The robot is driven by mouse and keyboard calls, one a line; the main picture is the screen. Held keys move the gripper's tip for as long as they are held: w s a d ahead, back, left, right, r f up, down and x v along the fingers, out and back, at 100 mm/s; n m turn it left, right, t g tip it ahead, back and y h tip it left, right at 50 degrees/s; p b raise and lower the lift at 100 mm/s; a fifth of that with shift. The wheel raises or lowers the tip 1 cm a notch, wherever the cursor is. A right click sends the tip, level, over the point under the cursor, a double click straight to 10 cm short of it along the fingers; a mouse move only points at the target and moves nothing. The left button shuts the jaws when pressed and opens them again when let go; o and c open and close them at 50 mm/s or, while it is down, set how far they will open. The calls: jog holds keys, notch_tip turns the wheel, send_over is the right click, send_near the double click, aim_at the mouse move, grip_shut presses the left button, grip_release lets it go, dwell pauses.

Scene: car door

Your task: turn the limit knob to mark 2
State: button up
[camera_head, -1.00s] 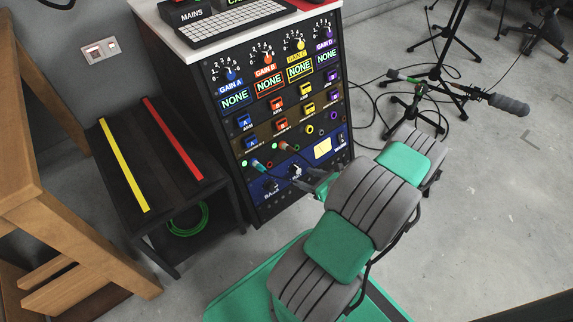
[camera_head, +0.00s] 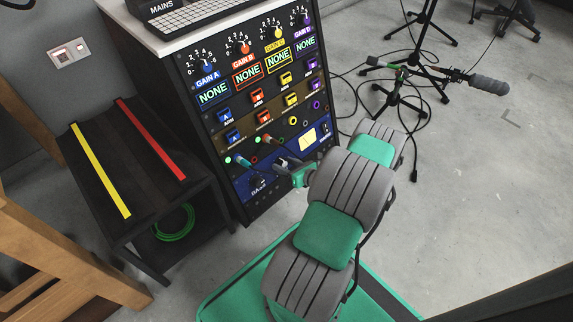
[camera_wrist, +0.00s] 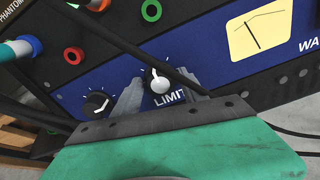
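The limit knob (camera_wrist: 158,82) shows in the wrist view above the printed word LIMIT on the blue panel strip. In the head view my gripper (camera_head: 283,163) is at the lower part of the rack front and hides the limit knob.
A black balance knob (camera_wrist: 97,103) sits left of my left finger. A plugged cable (camera_wrist: 20,48) and coloured sockets are at upper left. A meter (camera_wrist: 259,33) is at upper right. The rack (camera_head: 265,110) stands beside a low black table (camera_head: 92,165); microphone stands are behind at right.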

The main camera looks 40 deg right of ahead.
grip_shut()
jog(key=shift+m, duration=0.4)
jog(key=shift+o, duration=1)
grip_release()
jog(key=p+v, duration=0.3)
jog(key=v, duration=0.5)
jog(key=shift+d, duration=0.1)
